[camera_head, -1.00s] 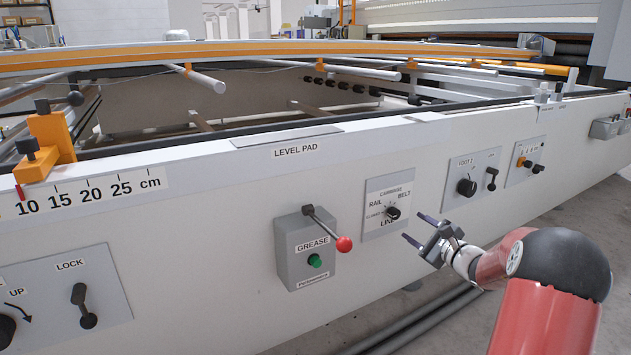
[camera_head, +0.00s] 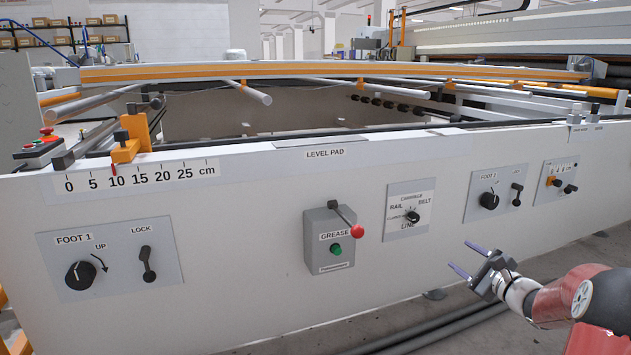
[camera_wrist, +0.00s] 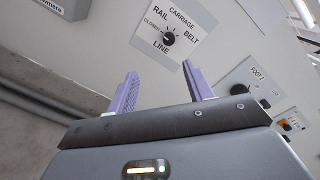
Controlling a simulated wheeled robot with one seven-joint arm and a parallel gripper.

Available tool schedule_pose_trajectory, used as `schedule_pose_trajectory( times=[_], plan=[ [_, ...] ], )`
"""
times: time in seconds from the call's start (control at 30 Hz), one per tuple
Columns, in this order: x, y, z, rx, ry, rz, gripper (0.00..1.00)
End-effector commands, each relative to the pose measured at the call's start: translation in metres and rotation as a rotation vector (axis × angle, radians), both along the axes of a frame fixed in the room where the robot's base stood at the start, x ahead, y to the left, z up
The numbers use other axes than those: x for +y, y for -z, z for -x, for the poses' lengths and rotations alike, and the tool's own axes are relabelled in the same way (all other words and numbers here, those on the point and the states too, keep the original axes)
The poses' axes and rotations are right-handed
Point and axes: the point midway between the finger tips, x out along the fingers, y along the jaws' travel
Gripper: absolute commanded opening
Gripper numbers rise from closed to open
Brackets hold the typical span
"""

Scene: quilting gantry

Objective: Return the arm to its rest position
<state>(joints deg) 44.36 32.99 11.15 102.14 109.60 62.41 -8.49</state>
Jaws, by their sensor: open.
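My gripper (camera_head: 468,259) is at the right in the head view, in front of the white side panel of the gantry (camera_head: 270,265) and below the carriage selector plate (camera_head: 397,222). Its two purple fingers are apart, with nothing between them. In the wrist view my gripper (camera_wrist: 158,82) also shows spread fingers, pointing toward the panel. The carriage knob (camera_wrist: 168,38) is beyond the fingertips and apart from them. My red arm reaches in from the lower right in the head view.
Left of the carriage plate is the grey grease box (camera_head: 329,248) with a red-tipped lever. The foot 2 plate (camera_head: 497,186) is to the right. The foot 1 plate (camera_head: 108,262) is far left. Dark pipes (camera_head: 440,330) lie on the floor below the panel.

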Motion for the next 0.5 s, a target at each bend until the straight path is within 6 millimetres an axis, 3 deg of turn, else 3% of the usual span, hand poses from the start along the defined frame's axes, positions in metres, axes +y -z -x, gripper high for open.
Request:
schedule_pose_trajectory(
  times=[0.27, 0.5],
  plan=[
    [0.054, -0.015, 0.014, 0.036, -0.130, 0.124, 0.52],
    [0.127, -0.030, 0.049, 0.087, -0.318, 0.323, 0.52]
  ],
)
